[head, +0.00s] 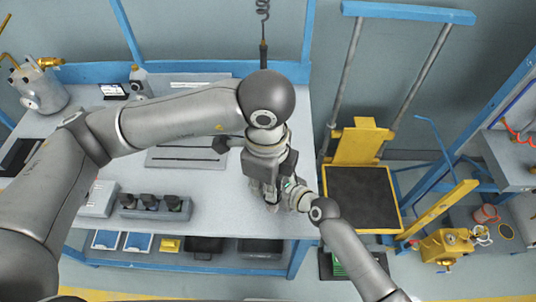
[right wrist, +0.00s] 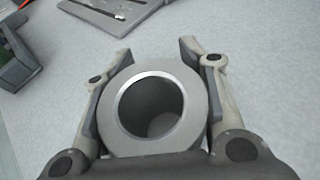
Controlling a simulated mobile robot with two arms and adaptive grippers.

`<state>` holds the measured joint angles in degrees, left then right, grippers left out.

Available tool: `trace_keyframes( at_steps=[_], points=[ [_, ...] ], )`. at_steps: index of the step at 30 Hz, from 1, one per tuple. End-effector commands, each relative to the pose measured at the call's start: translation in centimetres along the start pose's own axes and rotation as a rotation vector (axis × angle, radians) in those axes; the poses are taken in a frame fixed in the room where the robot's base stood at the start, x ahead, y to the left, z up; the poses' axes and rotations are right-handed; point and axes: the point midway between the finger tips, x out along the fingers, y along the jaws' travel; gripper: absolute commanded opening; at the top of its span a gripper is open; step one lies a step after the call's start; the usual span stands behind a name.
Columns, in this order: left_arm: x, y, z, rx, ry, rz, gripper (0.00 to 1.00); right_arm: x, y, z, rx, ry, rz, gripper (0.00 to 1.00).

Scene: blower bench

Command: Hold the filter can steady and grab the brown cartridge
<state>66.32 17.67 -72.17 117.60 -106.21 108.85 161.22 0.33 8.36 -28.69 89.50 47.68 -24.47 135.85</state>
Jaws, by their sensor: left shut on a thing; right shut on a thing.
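The filter can (right wrist: 192,108) shows in the right wrist view as a grey cylinder with a wide light rim. Its open end faces the camera, and its bore looks dark grey with nothing brown in it. My right gripper (right wrist: 152,70) has one finger on each side of the can and is shut on it. In the head view my left gripper (head: 268,200) points down over the bench's right part, close beside my right gripper (head: 293,194). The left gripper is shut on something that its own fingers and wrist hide. I cannot see the brown cartridge in either view.
A grey tray (head: 185,158) with a dark tool lies on the bench (head: 228,208). A block with several black holders (head: 153,206) stands at the front left. A metal pot (head: 38,90) stands at the back left. A yellow-framed cart (head: 360,190) is right of the bench.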

Motion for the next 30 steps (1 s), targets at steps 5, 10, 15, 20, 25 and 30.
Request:
trace_keyframes(
  at_steps=[5,10,15,20,25,30],
  points=[
    [0.0,3.3,-1.4,0.005,0.001,0.0,0.0,0.0,0.1,-0.1,0.001,0.003,0.002,0.11],
    [0.0,5.1,-2.2,0.003,0.001,0.001,0.0,0.0,0.1,-0.1,0.001,0.003,0.002,0.11],
    [0.0,5.7,-2.4,0.001,0.001,0.001,0.0,0.0,0.1,-0.1,0.001,0.003,0.002,0.11],
    [0.0,5.7,-2.4,0.0,0.001,0.0,0.0,0.0,0.1,-0.1,0.001,0.003,0.002,0.11],
    [0.0,5.7,-2.4,0.0,0.001,0.0,0.0,0.0,0.1,-0.1,0.001,0.003,0.002,0.53],
    [0.0,5.7,-2.4,0.0,0.001,0.0,0.0,0.0,0.0,-0.1,0.0,0.002,0.001,0.67]
  ],
)
